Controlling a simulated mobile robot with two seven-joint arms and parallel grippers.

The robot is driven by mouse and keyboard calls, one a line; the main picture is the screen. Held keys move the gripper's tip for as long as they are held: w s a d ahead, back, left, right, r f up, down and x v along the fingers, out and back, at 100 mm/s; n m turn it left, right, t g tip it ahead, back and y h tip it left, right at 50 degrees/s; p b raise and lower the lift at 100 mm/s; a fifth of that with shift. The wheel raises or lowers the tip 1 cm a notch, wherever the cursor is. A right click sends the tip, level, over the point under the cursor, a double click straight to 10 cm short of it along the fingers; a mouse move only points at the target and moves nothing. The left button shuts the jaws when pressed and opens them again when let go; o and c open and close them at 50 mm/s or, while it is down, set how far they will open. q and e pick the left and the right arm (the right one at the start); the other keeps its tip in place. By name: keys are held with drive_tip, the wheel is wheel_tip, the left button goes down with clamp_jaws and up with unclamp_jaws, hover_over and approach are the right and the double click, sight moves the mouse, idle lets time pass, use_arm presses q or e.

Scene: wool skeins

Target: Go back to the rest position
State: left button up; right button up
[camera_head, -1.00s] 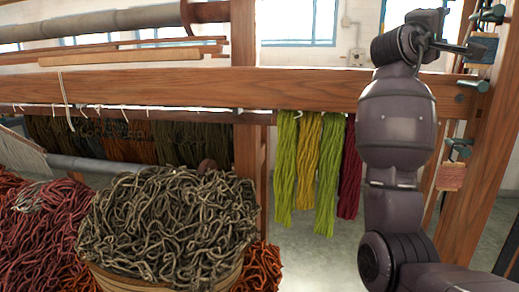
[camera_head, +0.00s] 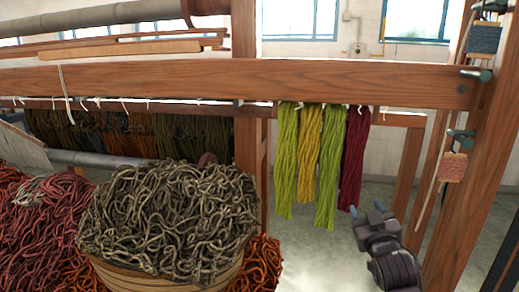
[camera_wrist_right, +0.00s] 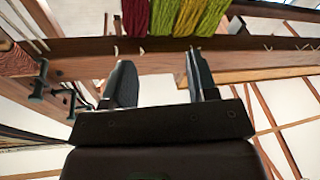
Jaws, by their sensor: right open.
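My right gripper (camera_head: 372,218) is low at the right in the head view, below and to the right of the hanging skeins and apart from them. In the right wrist view my right gripper (camera_wrist_right: 160,75) has its two fingers spread with nothing between them. A light green skein (camera_head: 286,165), a yellow skein (camera_head: 308,155), a second green skein (camera_head: 330,170) and a dark red skein (camera_head: 354,158) hang in a row. My left gripper is in neither view.
A thick wooden beam (camera_head: 200,80) crosses above the skeins. A wooden post with pegs (camera_head: 470,190) stands at the right. A basket (camera_head: 165,282) heaped with grey-brown wool (camera_head: 170,215) and piles of red wool (camera_head: 40,240) fill the lower left. Floor shows below the skeins.

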drive_tip(key=s+d+f+m+g+b, duration=0.1)
drive_tip(key=s+f+g, duration=0.7)
drive_tip(key=s+f, duration=2.3)
wheel_tip(320, 180, down, 3)
drive_tip(key=shift+s+d+r+m, duration=0.15)
drive_tip(key=shift+s+d+m, duration=0.2)
drive_tip(key=shift+m, duration=0.25)
